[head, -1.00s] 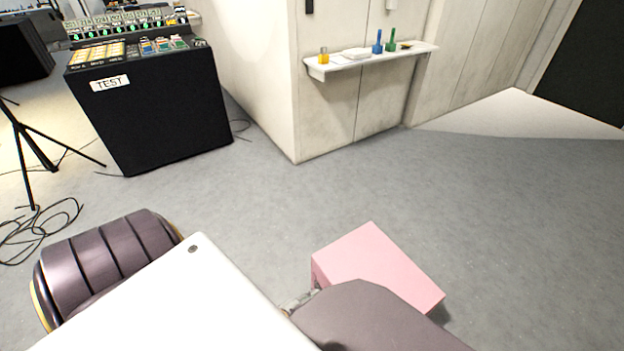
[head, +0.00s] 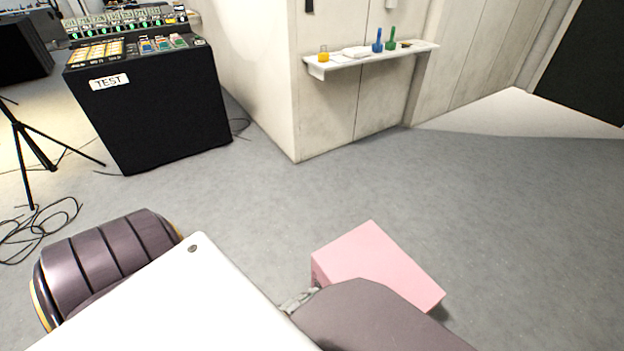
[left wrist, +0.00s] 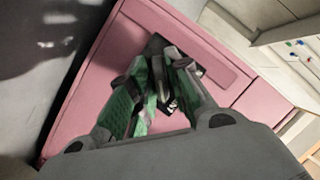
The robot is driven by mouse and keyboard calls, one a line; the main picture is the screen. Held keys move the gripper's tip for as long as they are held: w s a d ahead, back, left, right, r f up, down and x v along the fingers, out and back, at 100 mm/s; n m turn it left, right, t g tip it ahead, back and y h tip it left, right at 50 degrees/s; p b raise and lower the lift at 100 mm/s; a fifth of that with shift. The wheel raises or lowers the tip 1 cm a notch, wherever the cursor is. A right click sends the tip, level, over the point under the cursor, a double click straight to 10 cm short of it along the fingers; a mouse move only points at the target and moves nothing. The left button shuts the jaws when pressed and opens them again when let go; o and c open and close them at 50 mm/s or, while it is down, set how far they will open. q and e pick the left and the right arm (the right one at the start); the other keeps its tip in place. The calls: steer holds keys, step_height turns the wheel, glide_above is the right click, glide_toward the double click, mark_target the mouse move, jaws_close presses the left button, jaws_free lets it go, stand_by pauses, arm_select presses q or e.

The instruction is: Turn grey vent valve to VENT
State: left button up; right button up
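A pink box (head: 375,262) stands on the floor in the head view, partly behind my arm. It fills much of the left wrist view as a pink panel (left wrist: 95,85) with a dark opening near its middle. My left gripper (left wrist: 160,75) is at that opening, with green-padded fingers close together. Something dark and whitish shows between the fingers, too small and covered to name. In the head view only a small grey piece of the left gripper (head: 297,300) shows beside the box. I cannot make out the grey vent valve or its VENT mark. My right gripper is out of view.
A black console (head: 150,110) marked TEST stands at the back left, beside a tripod (head: 30,150) and loose cables (head: 40,230). A white wall shelf (head: 370,58) holds small coloured bottles. The grey floor around the box is clear.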

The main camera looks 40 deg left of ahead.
arm_select(q)
steer(key=shift+o, duration=0.7)
steer(key=shift+r, duration=0.15)
steer(key=shift+r, duration=1.2)
steer(key=shift+w+a+r, duration=0.1)
steer(key=shift+r, duration=0.55)
steer(key=shift+w+a+r, duration=0.1)
steer(key=shift+r, duration=0.55)
steer(key=shift+s+d+r, duration=0.1)
steer(key=shift+r, duration=1.05)
steer(key=shift+s+d+r, duration=0.1)
steer(key=shift+r, duration=1.05)
steer(key=shift+s, duration=0.1)
